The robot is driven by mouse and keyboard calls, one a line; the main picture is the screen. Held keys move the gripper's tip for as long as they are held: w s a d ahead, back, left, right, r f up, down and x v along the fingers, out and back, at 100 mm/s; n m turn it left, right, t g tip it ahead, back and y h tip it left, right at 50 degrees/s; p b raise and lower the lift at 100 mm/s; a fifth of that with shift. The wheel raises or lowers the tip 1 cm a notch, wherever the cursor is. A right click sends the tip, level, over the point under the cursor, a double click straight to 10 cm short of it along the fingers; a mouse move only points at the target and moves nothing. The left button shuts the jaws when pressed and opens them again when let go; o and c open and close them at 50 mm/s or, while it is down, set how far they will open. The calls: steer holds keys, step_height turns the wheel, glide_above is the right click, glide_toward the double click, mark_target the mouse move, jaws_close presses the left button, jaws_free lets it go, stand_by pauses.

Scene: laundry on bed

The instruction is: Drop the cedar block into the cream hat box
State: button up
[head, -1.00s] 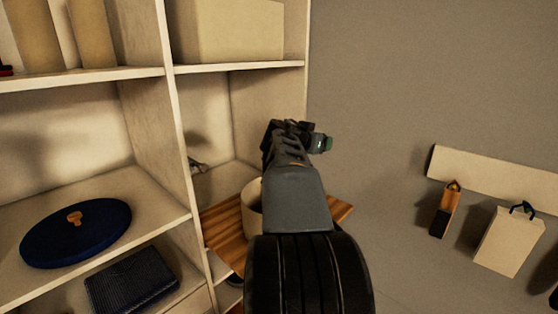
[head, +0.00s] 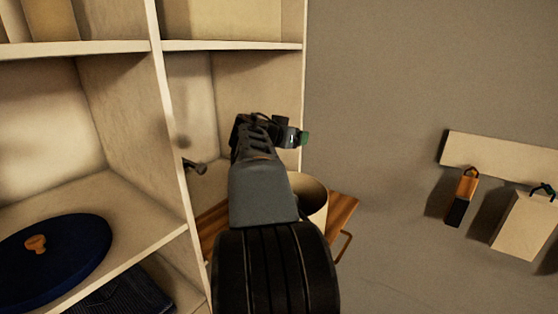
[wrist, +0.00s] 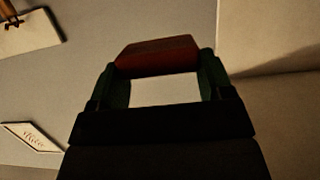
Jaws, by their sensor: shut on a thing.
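The cedar block (wrist: 157,54) is a reddish-brown bar in the wrist view. My gripper (wrist: 160,76) is shut on it, with a green fingertip at each end. In the head view my gripper (head: 298,137) shows only partly beyond my arm, and I cannot make out the block there. The cream hat box (head: 313,202) is round and open at the top. It stands behind my arm, which hides its left part. My gripper appears above and beyond the box in the picture; the exact height and distance are unclear.
The box stands on a slatted wooden surface (head: 342,212). A cream shelf unit (head: 172,120) is on the left, with a navy round lid (head: 70,255) and a dark folded item (head: 120,293). On the right wall a rail (head: 500,165) holds a hanging tag (head: 462,195) and bag (head: 525,228).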

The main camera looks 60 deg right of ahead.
step_height(320, 180, down, 12)
steer(key=b, duration=0.8)
steer(key=shift+w+r, duration=0.25)
steer(key=shift+w, duration=0.05)
steer(key=shift+a, duration=0.1)
steer(key=o, duration=0.9)
steer(key=s+a+r, duration=0.2)
steer(key=a+r, duration=0.1)
steer(key=r, duration=0.1)
steer(key=s+a+r, duration=0.3)
steer(key=a+r, duration=0.1)
steer(key=s+a+r+b, duration=0.1)
steer(key=s+a+r, duration=0.2)
steer(key=a+r, duration=0.1)
steer(key=shift+s+a+r, duration=0.15)
steer(key=shift+s+r, duration=0.05)
steer(key=shift+r, duration=0.3)
